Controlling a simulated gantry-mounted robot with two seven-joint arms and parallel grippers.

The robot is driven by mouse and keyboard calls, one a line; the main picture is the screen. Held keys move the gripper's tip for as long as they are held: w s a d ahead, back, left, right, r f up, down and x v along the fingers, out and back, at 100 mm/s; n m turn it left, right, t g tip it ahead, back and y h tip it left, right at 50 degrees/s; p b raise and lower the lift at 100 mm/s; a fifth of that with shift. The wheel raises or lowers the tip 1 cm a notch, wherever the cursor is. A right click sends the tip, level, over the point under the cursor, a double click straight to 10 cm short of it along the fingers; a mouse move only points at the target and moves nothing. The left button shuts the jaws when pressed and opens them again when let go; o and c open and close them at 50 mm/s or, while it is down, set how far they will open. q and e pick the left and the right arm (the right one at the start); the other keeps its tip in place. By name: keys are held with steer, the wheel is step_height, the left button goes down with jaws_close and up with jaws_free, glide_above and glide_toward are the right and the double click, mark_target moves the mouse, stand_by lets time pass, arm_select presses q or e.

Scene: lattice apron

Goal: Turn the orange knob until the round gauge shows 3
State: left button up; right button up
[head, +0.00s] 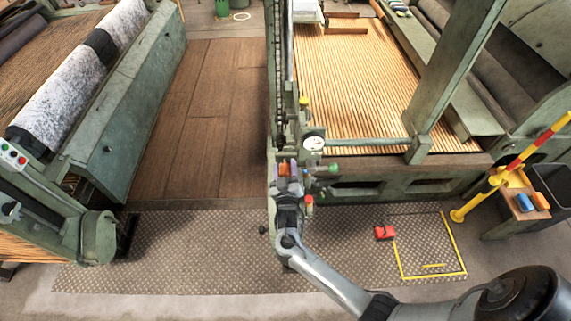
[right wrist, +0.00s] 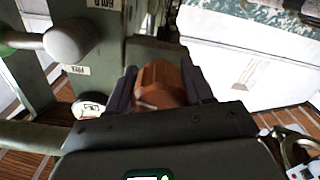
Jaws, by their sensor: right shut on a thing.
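The orange knob (head: 284,169) is on the green machine's near post. In the right wrist view the knob (right wrist: 160,84) sits between my two dark fingers. My right gripper (head: 290,170) is shut on it, with a finger on each side. The round white gauge (head: 314,143) is just above and to the right of the knob in the head view. Its needle and numbers are too small to read. In the right wrist view a white dial (right wrist: 88,108) shows partly behind the gripper, also unreadable. My left gripper is not in view.
A green-tipped handle (head: 333,167) and a red-topped handle (head: 309,201) stand close to the right of my gripper. A grey ball-ended lever (right wrist: 68,41) is near the left finger in the wrist view. A red object (head: 385,232) lies on the metal floor plate. The wooden aisle at left is clear.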

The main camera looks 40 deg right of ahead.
steer(key=n, duration=0.1)
steer(key=n+p, duration=0.2)
steer(key=shift+r+n, duration=0.25)
steer(key=shift+n, duration=0.15)
steer(key=n+p, duration=0.2)
steer(key=n, duration=0.1)
steer(key=shift+n, duration=0.3)
steer(key=n+p, duration=0.2)
steer(key=n, duration=0.1)
steer(key=shift+f+n, duration=0.1)
steer(key=shift+n, duration=0.3)
steer(key=n+p, duration=0.2)
steer(key=n, duration=0.2)
steer(key=shift+w, duration=0.1)
steer(key=n+p, duration=0.1)
steer(key=n, duration=0.3)
steer(key=shift+f, duration=0.1)
steer(key=n+p, duration=0.1)
steer(key=n, duration=0.2)
steer(key=shift+n, duration=0.3)
steer(key=n, duration=0.4)
steer(key=shift+f+p, duration=0.15)
steer(key=shift+p, duration=0.15)
steer(key=shift+f+n, duration=0.1)
steer(key=shift+n, duration=1.2)
